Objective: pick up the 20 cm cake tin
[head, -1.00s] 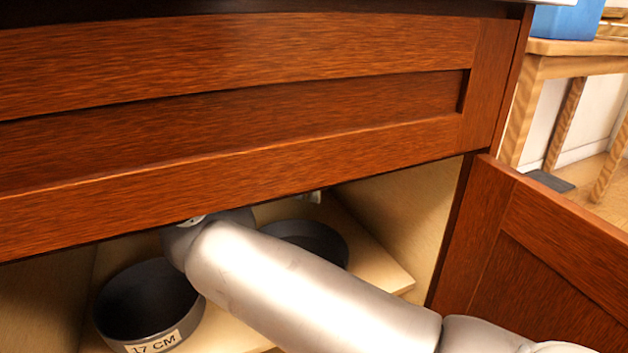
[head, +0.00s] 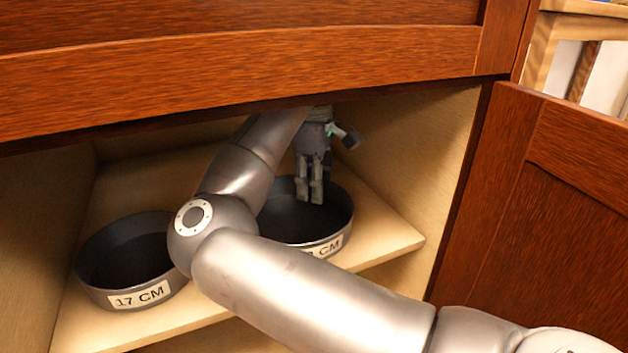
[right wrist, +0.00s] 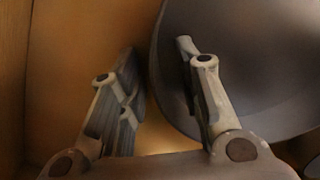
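A dark round tin (head: 285,218) stands on the cabinet shelf at the right. Its label ends in "CM"; my right arm hides most of the number. A second dark tin (head: 128,252), labelled "17 CM", stands to the left. My right gripper (head: 310,200) points down over the right-hand tin. In the right wrist view the two fingers (right wrist: 160,88) are apart, and the edge of a dark tin (right wrist: 250,65) shows between them, with one finger in front of the tin. I cannot tell whether they touch it. My left gripper is not in view.
The pale shelf (head: 390,240) has a front edge below the tins. The wooden cabinet front (head: 240,75) hangs low above the opening. An open door (head: 560,210) stands at the right, and the cabinet side wall (head: 430,160) is close to the right-hand tin.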

